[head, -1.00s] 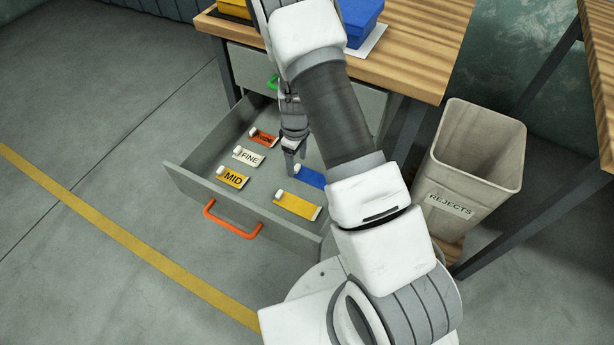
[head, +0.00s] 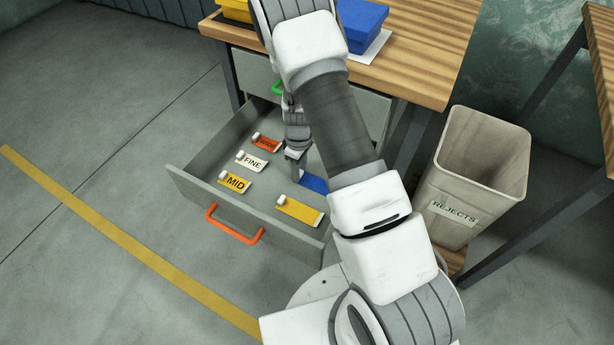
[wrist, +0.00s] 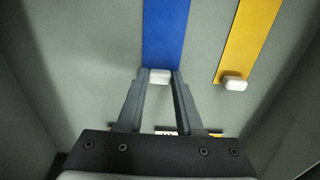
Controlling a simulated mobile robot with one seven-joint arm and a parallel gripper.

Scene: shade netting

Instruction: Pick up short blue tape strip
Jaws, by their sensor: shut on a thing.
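The short blue tape strip (head: 314,184) lies in the open grey drawer, partly hidden behind my arm in the head view. In the wrist view the blue strip (wrist: 166,32) runs away from my gripper, with a white tab (wrist: 159,76) at its near end. My gripper (head: 293,169) is down inside the drawer at that end of the strip. In the wrist view its fingertips (wrist: 160,73) are on both sides of the white tab, shut on it. The strip appears to lie flat on the drawer floor.
A yellow strip (head: 300,211) with its own white tab lies beside the blue one. Labelled strips WIDE (head: 266,143), FINE (head: 252,162) and MID (head: 235,183) lie to the left. Drawer walls (head: 262,232) surround them. A REJECTS bin (head: 450,211) stands right.

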